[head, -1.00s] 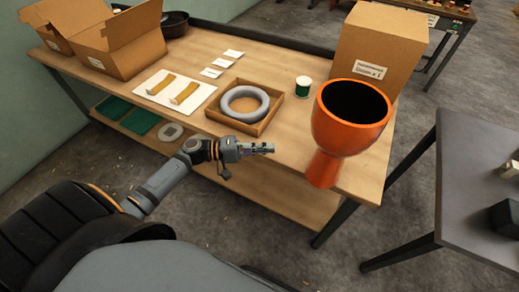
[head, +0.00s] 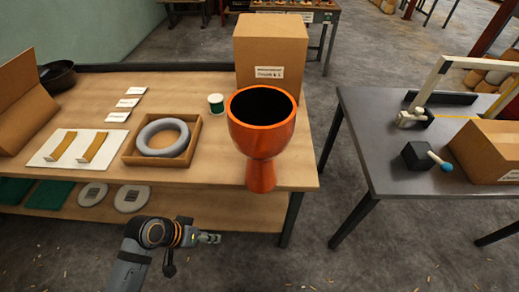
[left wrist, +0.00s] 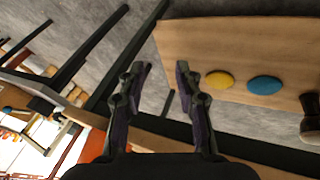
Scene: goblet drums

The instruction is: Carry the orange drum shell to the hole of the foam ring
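The orange drum shell (head: 262,140), a wide bowl on a narrow foot, stands upright at the right end of the wooden table in the head view. My right gripper is in neither view.
A white board with tan strips (head: 92,147) lies left of the tray. A dark table (head: 365,135) stands right, across a floor gap.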

